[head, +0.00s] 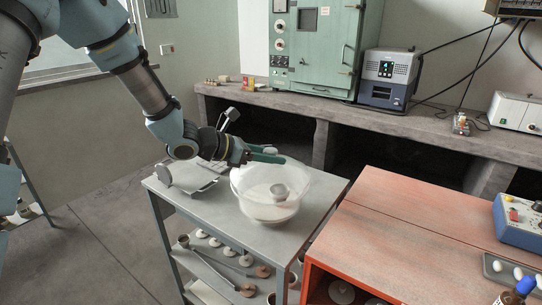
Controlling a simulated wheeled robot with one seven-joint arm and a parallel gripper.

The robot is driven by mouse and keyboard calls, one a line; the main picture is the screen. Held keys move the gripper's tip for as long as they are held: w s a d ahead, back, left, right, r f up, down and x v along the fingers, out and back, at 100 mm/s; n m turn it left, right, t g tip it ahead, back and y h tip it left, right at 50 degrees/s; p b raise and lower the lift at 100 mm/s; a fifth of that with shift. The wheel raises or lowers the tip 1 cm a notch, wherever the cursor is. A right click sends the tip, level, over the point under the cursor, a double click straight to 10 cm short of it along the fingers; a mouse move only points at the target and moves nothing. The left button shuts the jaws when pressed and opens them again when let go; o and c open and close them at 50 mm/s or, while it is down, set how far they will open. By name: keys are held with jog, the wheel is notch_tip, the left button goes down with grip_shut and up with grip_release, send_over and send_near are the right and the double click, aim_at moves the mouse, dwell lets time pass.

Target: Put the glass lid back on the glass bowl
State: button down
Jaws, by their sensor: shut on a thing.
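The glass bowl (268,212) stands on the grey metal cart, clear and hazy, with a small round grey thing (279,191) showing through its glass. My gripper (268,154) reaches in from the left over the bowl's far rim, fingers close together and pointing right. It is shut on a pale knob-like piece (270,150), which looks like the glass lid's knob. The lid's clear disc is hard to tell from the bowl's upper wall. I cannot tell whether lid and bowl touch.
The cart top (205,200) has bare room left of the bowl; a grey metal device (190,182) sits at its back left. Its lower shelf holds several discs. An orange bench (400,225) stands right. A concrete bench (385,125) behind bears a green cabinet (315,45).

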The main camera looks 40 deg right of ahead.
jog(key=shift+f+b, duration=0.55)
jog(key=shift+c, duration=1.8)
grip_release()
jog(key=shift+r, duration=0.1)
jog(key=shift+r+p, duration=0.25)
jog(key=shift+p, duration=0.15)
jog(key=b+v, duration=0.1)
jog(key=v, duration=1.1)
jog(key=shift+r, duration=0.35)
